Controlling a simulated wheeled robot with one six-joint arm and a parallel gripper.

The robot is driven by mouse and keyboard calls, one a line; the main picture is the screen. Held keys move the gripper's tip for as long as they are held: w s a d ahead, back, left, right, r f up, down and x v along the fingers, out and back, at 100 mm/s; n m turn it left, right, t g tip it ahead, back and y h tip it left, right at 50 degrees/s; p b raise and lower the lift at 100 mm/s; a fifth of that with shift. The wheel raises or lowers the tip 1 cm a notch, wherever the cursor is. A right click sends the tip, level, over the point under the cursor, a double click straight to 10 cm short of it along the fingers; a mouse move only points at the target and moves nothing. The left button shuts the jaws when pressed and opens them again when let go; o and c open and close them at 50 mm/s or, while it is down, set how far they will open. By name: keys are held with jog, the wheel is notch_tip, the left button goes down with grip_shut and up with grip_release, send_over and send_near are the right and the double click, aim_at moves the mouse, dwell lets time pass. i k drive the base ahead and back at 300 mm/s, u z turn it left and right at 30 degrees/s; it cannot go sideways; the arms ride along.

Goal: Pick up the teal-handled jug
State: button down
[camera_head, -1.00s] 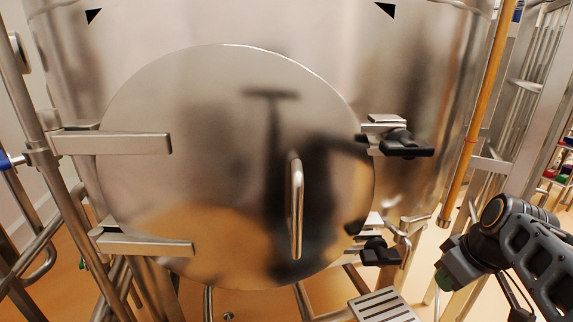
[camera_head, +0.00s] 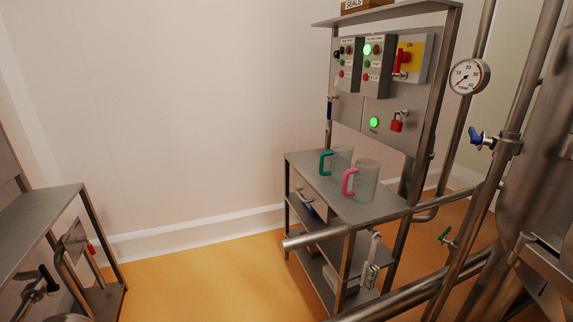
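The teal-handled jug (camera_head: 343,157) is a clear jug standing upright on the top shelf of a steel stand (camera_head: 374,210). Its teal handle (camera_head: 325,163) faces left. A similar clear jug with a pink handle (camera_head: 367,180) stands in front of it and to the right, and seems to overlap its lower right edge. My gripper is not in this view.
Steel pipes (camera_head: 314,236) cross in front and at right. A steel bench (camera_head: 40,225) stands at left. Orange floor (camera_head: 210,285) between is clear.

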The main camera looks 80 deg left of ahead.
aim_at(341, 159)
jog(key=u, duration=2.5)
